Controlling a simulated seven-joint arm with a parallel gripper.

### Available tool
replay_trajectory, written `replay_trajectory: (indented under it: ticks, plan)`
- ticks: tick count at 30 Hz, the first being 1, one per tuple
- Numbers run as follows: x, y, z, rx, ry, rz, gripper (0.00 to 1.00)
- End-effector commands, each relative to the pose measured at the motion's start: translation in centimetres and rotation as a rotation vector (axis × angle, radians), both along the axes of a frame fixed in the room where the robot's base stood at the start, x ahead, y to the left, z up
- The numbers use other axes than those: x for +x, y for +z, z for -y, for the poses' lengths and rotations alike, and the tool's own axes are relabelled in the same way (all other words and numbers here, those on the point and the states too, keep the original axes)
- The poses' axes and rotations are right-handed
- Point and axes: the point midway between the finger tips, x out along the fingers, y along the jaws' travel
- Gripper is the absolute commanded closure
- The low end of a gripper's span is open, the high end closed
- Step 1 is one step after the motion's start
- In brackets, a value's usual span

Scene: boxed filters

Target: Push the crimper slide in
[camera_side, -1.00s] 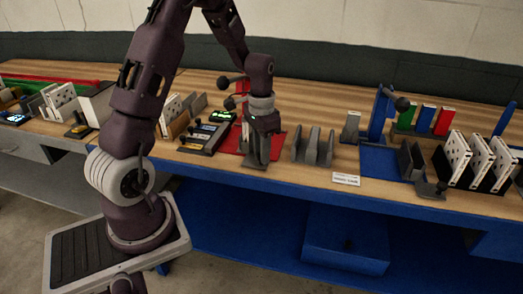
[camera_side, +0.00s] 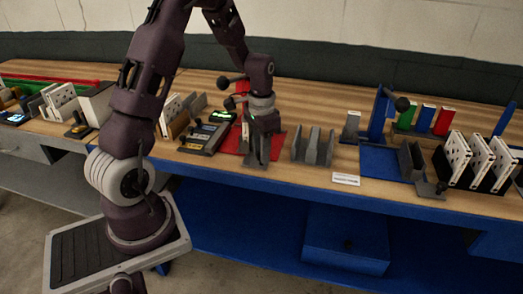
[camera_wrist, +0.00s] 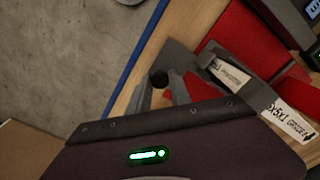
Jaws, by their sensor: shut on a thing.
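The crimper stands near the bench's front edge, with a red base plate (camera_side: 232,143) and a grey slide part at its front. My gripper (camera_side: 258,150) is low over the front of this red plate and hides much of the crimper. In the wrist view, the fingers of my gripper (camera_wrist: 160,92) are around a small black knob (camera_wrist: 158,79) beside a flat grey piece (camera_wrist: 184,62), and the jaws are shut on it. The red parts (camera_wrist: 245,40) lie to the right there. How far the slide is in cannot be made out.
A grey slotted holder (camera_side: 313,148) stands right of the crimper, and a control box with a green display (camera_side: 220,117) stands left. A blue press (camera_side: 380,112) and white-faced filters (camera_side: 480,160) are farther right. A white label card (camera_side: 346,179) lies at the front edge.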

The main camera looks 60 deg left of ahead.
Motion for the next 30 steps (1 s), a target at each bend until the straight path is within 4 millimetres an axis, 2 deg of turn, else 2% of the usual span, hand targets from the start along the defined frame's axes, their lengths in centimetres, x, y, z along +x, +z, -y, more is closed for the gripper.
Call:
replay_trajectory:
  ticks: [7, 18, 29, 30]
  plan:
    - [-0.3, 0.1, -0.4, 0.0, 0.003, 0.001, 1.0]
    - [-3.3, 0.1, -3.4, 0.001, 0.003, 0.002, 1.0]
    - [-3.7, 0.1, -3.8, 0.003, 0.003, -0.001, 1.0]
    - [-3.7, 0.1, -3.8, 0.004, 0.003, -0.002, 0.68]
